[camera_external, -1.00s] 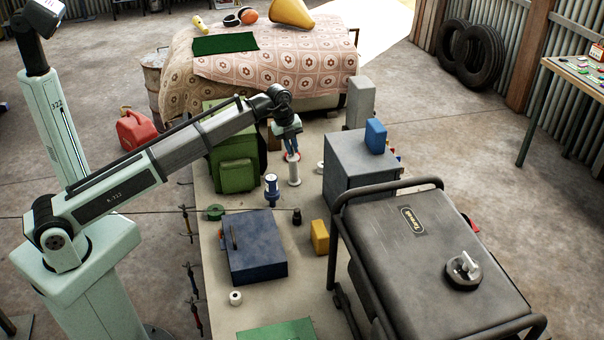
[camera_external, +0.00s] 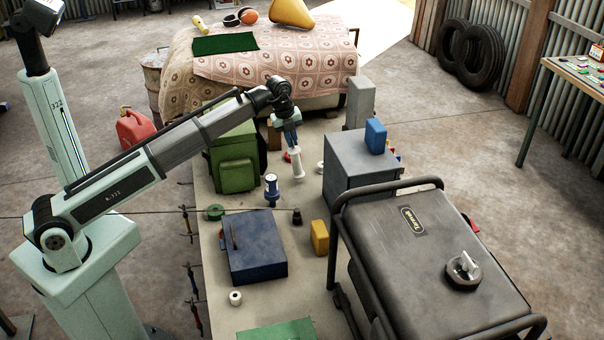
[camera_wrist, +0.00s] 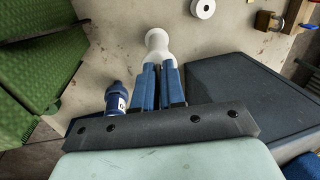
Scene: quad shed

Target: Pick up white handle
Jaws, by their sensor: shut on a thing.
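The white handle (camera_external: 298,163) hangs below my gripper (camera_external: 291,144) in the external view, over the back part of the workbench (camera_external: 300,215). It is nearly upright with a slight tilt. In the wrist view the white handle (camera_wrist: 157,42) sticks out past the blue fingers of my gripper (camera_wrist: 159,72), which are shut on it. The part between the fingers is hidden. The handle seems to be clear of the bench top, though the gap is hard to judge.
A green bag (camera_external: 235,160) stands left of the gripper and a grey box (camera_external: 358,165) right. A blue and white bottle (camera_external: 271,190) stands nearby in front.

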